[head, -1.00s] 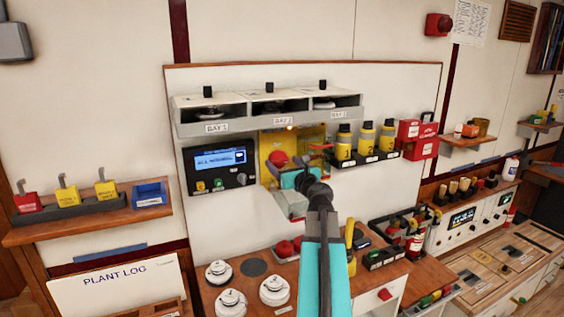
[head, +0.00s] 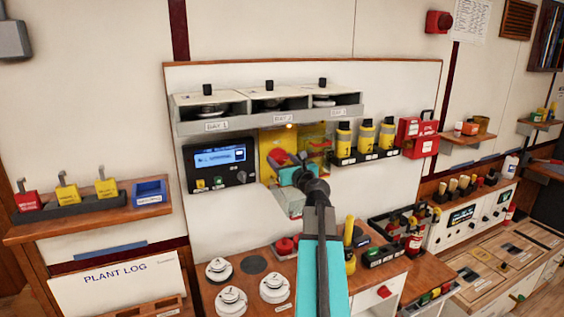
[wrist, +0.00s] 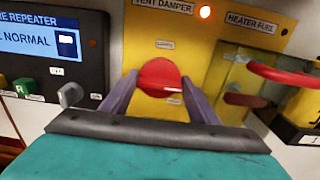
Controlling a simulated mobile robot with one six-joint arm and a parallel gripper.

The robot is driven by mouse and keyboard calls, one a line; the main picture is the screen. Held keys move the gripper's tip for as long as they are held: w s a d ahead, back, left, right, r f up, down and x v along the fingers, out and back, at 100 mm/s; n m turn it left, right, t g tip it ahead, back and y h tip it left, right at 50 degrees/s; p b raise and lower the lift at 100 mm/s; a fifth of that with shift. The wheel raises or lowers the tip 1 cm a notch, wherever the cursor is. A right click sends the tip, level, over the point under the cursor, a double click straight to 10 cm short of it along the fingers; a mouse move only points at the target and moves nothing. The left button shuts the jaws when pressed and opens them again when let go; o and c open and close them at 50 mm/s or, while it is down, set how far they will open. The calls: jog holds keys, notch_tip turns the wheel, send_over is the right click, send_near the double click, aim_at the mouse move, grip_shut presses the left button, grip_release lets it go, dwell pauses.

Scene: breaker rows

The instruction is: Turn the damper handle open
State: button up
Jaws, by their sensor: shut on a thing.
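The red damper handle (wrist: 160,74) sits on the yellow plate labelled VENT DAMPER (wrist: 150,25) in the wrist view. My gripper (wrist: 161,88) is shut on the handle, one grey finger on each side of it. In the head view the handle (head: 278,157) shows partly at the tip of my gripper (head: 287,164), which is tilted against the yellow panel. The fingers and wrist hide part of the handle, so its exact angle is hard to read.
A red handle (wrist: 285,74) labelled HEATER FUEL stands close on the right, behind a clear cover. The repeater panel (wrist: 50,50) is close on the left. Yellow bottles (head: 366,138) stand on a rack to the right. An orange lamp (wrist: 205,12) glows above.

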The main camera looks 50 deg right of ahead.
jog(key=shift+f+n+b, duration=0.1)
jog(key=shift+n+b, duration=0.7)
jog(key=shift+n, duration=0.6)
jog(key=o, duration=1)
jog(key=shift+o, duration=0.2)
jog(key=shift+a, duration=0.1)
jog(key=shift+b+v, duration=1.55)
jog(key=shift+v, duration=2.85)
jog(key=b+v, duration=0.2)
jog(key=b, duration=0.1)
jog(key=shift+s+a, duration=0.1)
jog(key=shift+s, duration=0.2)
